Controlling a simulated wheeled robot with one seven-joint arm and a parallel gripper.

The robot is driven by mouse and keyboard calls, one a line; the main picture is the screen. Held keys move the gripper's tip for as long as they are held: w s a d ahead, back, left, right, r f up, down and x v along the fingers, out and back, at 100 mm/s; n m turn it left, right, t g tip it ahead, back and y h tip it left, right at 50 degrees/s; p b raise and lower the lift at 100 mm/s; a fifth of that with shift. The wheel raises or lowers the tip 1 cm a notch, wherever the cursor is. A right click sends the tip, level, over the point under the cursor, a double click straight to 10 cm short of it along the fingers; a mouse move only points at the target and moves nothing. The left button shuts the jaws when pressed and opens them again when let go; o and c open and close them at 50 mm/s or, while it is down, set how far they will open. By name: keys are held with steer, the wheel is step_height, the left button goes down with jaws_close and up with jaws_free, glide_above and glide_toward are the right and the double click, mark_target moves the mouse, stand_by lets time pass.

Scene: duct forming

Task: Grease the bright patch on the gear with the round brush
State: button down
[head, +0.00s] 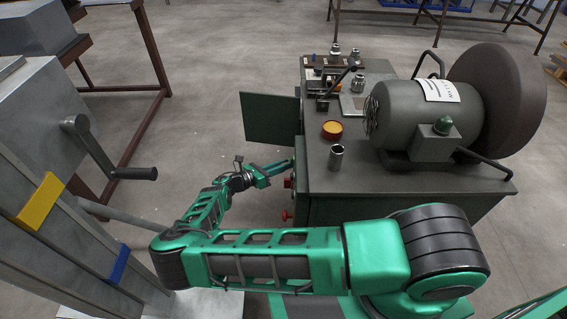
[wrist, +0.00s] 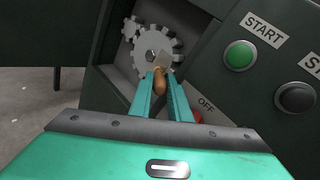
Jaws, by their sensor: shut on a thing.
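The grey toothed gear (wrist: 151,42) sits inside the open side compartment of the green cabinet, in the wrist view. My gripper (wrist: 160,76) is shut on the brown wooden handle of the round brush (wrist: 159,87), held in front of the gear's lower part. I cannot clearly pick out the bright patch. In the head view my gripper (head: 282,167) is at the cabinet's left side, by the opened door; gear and brush do not show clearly there.
The green cabinet (head: 400,181) carries a motor with a large wheel, an orange-filled tin (head: 332,130) and a metal cup (head: 336,157). Its door (head: 270,118) stands open. A green START button (wrist: 240,54), a black button (wrist: 295,97) and a red OFF button are right of the compartment.

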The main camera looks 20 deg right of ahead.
steer(key=shift+s+a+r, duration=0.2)
steer(key=shift+s+r, duration=0.2)
steer(key=shift+r, duration=0.25)
steer(key=shift+s+a+r, duration=0.15)
steer(key=shift+s+r, duration=0.2)
steer(key=shift+r, duration=0.25)
stand_by(1.2)
steer(key=w+a, duration=0.2)
steer(key=a, duration=0.3)
steer(key=shift+a, duration=0.4)
stand_by(0.4)
steer(key=shift+w+a, duration=0.2)
steer(key=shift+a, duration=0.5)
steer(key=shift+w+a, duration=0.2)
steer(key=shift+a, duration=0.5)
